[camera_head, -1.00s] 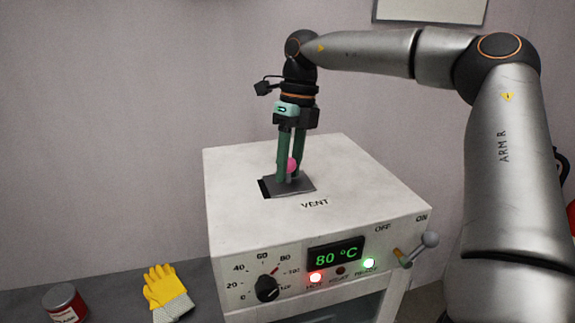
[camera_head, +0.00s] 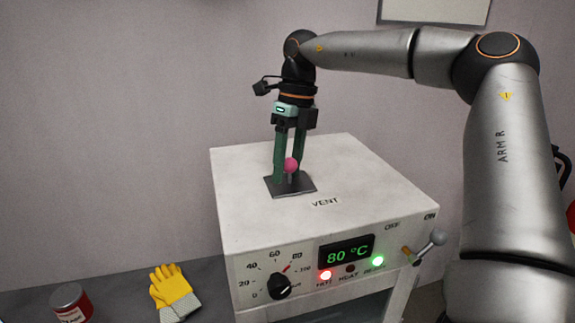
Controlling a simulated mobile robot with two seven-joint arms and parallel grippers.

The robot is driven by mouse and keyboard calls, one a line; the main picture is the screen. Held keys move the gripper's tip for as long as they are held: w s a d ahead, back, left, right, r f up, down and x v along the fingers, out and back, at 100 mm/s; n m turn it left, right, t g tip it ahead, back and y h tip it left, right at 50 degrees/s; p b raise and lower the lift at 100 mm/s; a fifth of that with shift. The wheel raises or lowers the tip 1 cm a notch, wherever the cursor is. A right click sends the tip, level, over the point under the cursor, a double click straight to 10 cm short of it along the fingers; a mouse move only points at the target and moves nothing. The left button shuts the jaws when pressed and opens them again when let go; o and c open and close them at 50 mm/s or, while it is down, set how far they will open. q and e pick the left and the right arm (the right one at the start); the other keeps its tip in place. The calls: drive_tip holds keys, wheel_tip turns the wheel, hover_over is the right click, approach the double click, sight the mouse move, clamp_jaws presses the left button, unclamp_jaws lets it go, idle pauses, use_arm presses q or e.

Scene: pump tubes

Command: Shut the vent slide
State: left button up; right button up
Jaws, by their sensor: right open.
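The vent slide is a dark grey plate (camera_head: 304,188) with a pink knob (camera_head: 291,165) on it, on top of the white oven-like box (camera_head: 375,190). A "VENT" label is printed to its front right. No black opening shows beside the plate, so the slide looks shut. My right gripper (camera_head: 287,174) points down over the plate. Its two green fingers are apart, one on each side of the knob; whether they touch it I cannot tell. My left gripper is not in view.
The box front has a dial (camera_head: 280,286), an 80 °C display (camera_head: 347,252), lit red and green lamps, and a lever (camera_head: 429,244) near ON. Yellow gloves (camera_head: 172,288) and a red jar (camera_head: 71,303) are on the grey surface at the lower left.

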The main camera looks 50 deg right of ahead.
wheel_tip(320, 180, up, 12)
drive_tip(key=d, duration=0.2)
drive_tip(key=shift+d+r, duration=0.15)
drive_tip(key=shift+d, duration=0.05)
idle(0.3)
idle(0.6)
